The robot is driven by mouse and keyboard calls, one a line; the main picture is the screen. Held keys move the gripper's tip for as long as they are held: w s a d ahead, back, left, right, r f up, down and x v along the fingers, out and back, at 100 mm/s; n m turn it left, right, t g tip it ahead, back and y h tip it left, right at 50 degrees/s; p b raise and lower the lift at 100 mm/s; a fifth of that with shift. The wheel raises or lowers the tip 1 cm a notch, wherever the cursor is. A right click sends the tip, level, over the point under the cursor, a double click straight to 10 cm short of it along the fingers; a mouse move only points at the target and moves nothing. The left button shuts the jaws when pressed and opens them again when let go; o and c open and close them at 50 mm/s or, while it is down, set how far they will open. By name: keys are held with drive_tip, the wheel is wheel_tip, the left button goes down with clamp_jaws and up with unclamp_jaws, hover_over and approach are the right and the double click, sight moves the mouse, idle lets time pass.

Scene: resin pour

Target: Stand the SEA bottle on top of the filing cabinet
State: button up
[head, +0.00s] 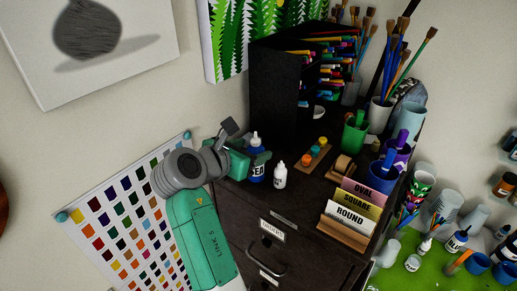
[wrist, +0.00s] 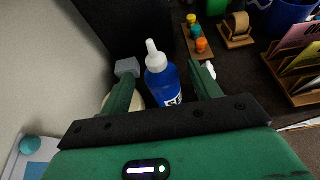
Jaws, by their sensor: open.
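The SEA bottle (head: 257,173), blue with a white nozzle cap, stands upright on the dark filing cabinet (head: 232,213) near its front left edge. In the wrist view the bottle (wrist: 162,84) shows between the two fingers of my gripper (wrist: 167,69), which are spread with a gap on each side. In the head view my gripper (head: 236,146) is just left of the bottle, and its far finger is partly hidden. The bottle's base is hidden in the wrist view by the gripper body.
A small white bottle (head: 280,175) stands close to the right of the SEA bottle. A paint-pot strip (head: 315,153), tape dispenser (head: 342,166), card holder (head: 349,217), green cup (head: 354,138) and black marker rack (head: 275,90) fill much of the cabinet top. A wall is at left.

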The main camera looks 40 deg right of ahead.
drive_tip(key=b+v, duration=0.1)
drive_tip(key=v, duration=0.7)
drive_tip(key=a+r+m+t+y, duration=0.5)
drive_tip(key=a+r+m+t, duration=0.6)
drive_tip(key=a+t, duration=0.3)
drive_tip(key=s+a+r+m+t+y, duration=0.8)
drive_tip(key=s+a+r, duration=0.4)
drive_tip(key=s, duration=0.4)
drive_tip(key=shift+s+a+m, duration=0.25)
drive_tip(key=shift+m, duration=0.55)
drive_tip(key=shift+r, duration=0.1)
